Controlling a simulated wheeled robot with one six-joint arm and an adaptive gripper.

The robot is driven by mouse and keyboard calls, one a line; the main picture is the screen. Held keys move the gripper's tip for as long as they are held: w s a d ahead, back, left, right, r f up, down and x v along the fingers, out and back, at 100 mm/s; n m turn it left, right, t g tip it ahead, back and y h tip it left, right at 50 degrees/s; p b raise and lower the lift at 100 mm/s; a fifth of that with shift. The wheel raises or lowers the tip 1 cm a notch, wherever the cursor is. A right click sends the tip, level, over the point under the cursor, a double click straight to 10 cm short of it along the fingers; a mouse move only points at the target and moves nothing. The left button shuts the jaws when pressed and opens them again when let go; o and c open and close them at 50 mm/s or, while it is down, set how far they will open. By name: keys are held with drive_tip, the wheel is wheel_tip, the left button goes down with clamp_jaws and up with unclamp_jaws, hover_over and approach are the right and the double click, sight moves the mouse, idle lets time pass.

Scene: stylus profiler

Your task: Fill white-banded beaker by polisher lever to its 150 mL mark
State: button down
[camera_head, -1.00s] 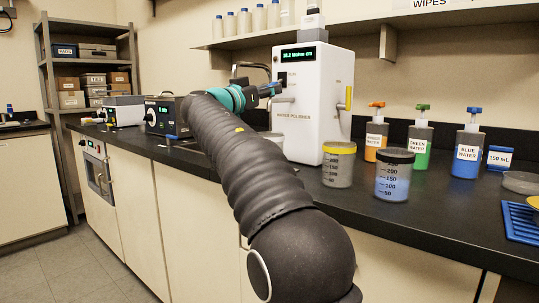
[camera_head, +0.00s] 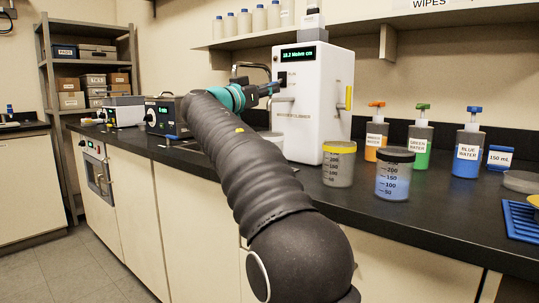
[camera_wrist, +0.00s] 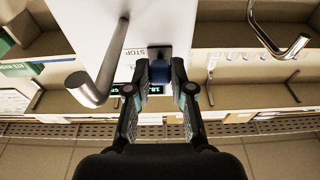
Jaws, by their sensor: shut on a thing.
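The white water polisher (camera_head: 318,110) stands on the bench with a lit display. In the head view my gripper (camera_head: 274,88) is at its left front. In the wrist view my gripper (camera_wrist: 160,88) is closed around a small blue knob (camera_wrist: 160,72), which appears to be the polisher lever's end. A pale-rimmed beaker, likely the white-banded one (camera_head: 273,136), stands low by the polisher, mostly hidden behind my arm. Its water level and marks cannot be seen. In the wrist view a metal spout (camera_wrist: 93,88) hangs to the left of the fingers.
A yellow-banded beaker (camera_head: 339,168) and a black-banded beaker (camera_head: 393,178) with bluish liquid stand in front of the polisher. Orange, green and blue water bottles (camera_head: 467,153) are behind, right. A blue rack (camera_head: 522,222) is at far right. A curved metal hook (camera_wrist: 280,42) shows in the wrist view.

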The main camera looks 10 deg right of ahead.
wheel_tip(320, 180, up, 2)
drive_tip(key=g+y+p, duration=0.1)
drive_tip(key=y+p, duration=0.1)
drive_tip(key=p, duration=0.3)
drive_tip(key=shift+s+a, duration=0.1)
drive_tip(key=shift+a, duration=0.05)
drive_tip(key=shift+f+g, duration=0.1)
drive_tip(key=shift+g, duration=0.2)
drive_tip(key=shift+y, duration=0.4)
drive_tip(key=shift+r+g, duration=0.2)
drive_tip(key=shift+g, duration=0.1)
drive_tip(key=shift+r+g+y, duration=0.3)
drive_tip(key=shift+y, duration=0.2)
drive_tip(key=shift+s, duration=0.1)
idle(5.6)
